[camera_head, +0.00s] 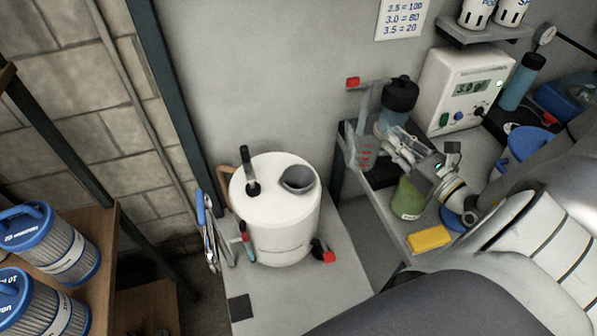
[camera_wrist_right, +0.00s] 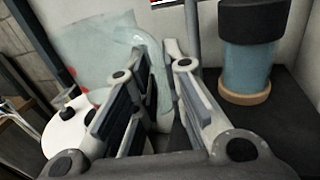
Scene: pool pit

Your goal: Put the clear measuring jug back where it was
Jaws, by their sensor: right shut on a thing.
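The clear measuring jug (camera_head: 355,148) with red marks is at the left end of the counter, by the wall. My right gripper (camera_head: 385,143) is shut on it, reaching in from the right. In the right wrist view the jug (camera_wrist_right: 92,52) shows as a pale see-through body, with its handle side between the fingers of the gripper (camera_wrist_right: 160,65). I cannot tell whether the jug's base touches anything. My left gripper is not in view.
A white drum (camera_head: 283,225) with a grey funnel stands left of the counter. A dark-capped bottle (camera_head: 399,97) is close behind the gripper. A green bottle (camera_head: 408,197), yellow sponge (camera_head: 429,239) and white meter box (camera_head: 464,85) are also near. A red-handled tap or pipe (camera_head: 354,83) is above the jug.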

